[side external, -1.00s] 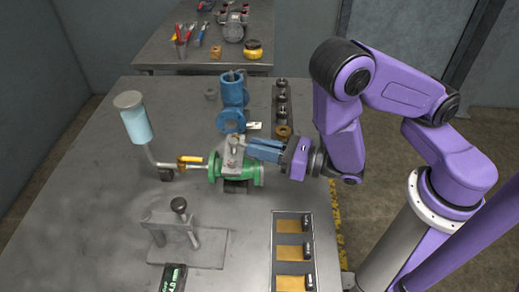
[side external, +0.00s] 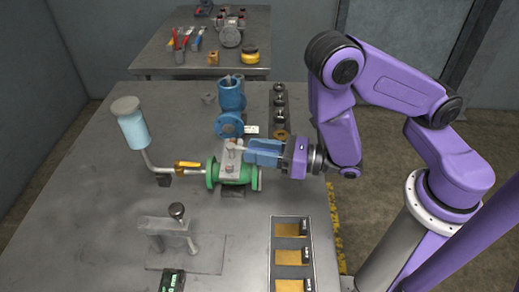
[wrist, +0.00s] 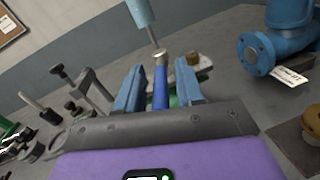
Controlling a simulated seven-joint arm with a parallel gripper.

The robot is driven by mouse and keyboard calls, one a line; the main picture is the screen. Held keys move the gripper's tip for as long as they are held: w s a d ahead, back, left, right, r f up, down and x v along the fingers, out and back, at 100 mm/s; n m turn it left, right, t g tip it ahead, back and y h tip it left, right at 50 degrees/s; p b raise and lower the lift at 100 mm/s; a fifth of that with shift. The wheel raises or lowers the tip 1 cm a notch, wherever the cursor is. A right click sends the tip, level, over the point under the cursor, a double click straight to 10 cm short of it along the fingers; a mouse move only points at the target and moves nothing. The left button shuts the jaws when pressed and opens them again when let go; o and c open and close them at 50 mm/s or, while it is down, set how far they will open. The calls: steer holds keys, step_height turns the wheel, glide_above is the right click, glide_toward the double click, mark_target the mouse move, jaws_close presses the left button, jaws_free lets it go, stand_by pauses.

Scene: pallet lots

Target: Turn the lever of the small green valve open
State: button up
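The green valve (side external: 237,171) lies on the steel table, with round flanges and a grey metal block on top. My gripper (side external: 247,150), with blue fingers, is at the valve's upper right side, level with its top. In the wrist view my fingers (wrist: 158,88) stand apart. A blue-sleeved lever (wrist: 160,86) with a metal end lies between them, with a narrow gap visible on each side. A little of the valve's green body (wrist: 174,101) shows behind the fingers; the rest is hidden.
A blue flanged fitting (side external: 231,108) stands behind the valve. A toggle clamp (side external: 165,225) and a tray (side external: 275,270) are in front. Bare table lies at the left.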

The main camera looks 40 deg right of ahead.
steer(key=shift+d, duration=0.1)
stand_by(0.3)
steer(key=shift+v, duration=1.35)
steer(key=shift+s+r, duration=0.1)
steer(key=shift+r, duration=3.4)
